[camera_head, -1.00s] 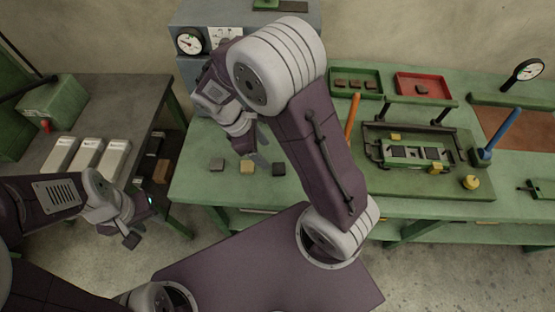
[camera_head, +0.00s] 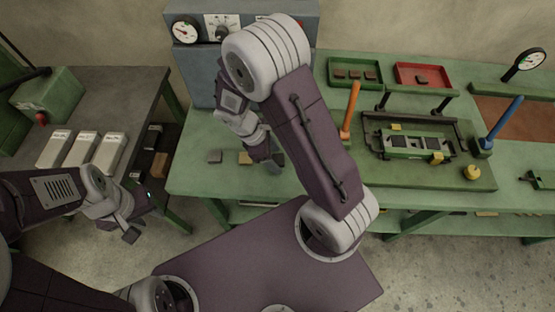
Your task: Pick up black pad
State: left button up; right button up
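The black pad (camera_head: 281,158) lies on the green bench, at the right end of a row of small pads. It is mostly hidden behind my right gripper (camera_head: 271,164), which points down at it. Whether the fingers are around the pad or only above it cannot be told, nor whether they are open. A yellow pad (camera_head: 245,158) is just left of the gripper, and a grey pad (camera_head: 215,156) is further left. My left gripper (camera_head: 142,218) hangs low at the left, away from the bench, with its fingers apart and nothing visible between them.
An orange-handled tool (camera_head: 350,107) and a green fixture (camera_head: 415,145) stand to the right of my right arm. A green tray (camera_head: 355,86) and a red tray (camera_head: 443,85) are at the back. A grey gauge box (camera_head: 200,75) stands behind the pads.

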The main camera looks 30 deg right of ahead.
aim_at(276, 161)
grip_shut()
jog(key=shift+r, duration=0.15)
jog(key=shift+r, duration=0.3)
jog(key=r, duration=0.2)
jog(key=r+p, duration=0.1)
jog(key=r, duration=0.1)
jog(key=shift+s+d, duration=0.1)
jog(key=shift+s, duration=0.2)
jog(key=s+d+r, duration=0.2)
jog(key=s+r, duration=0.1)
jog(key=s, duration=0.2)
jog(key=s+d+r+p, duration=0.1)
jog(key=s+d+r, duration=0.1)
jog(key=s, duration=0.3)
jog(key=shift+d+r, duration=0.25)
jog(key=shift+r, duration=0.35)
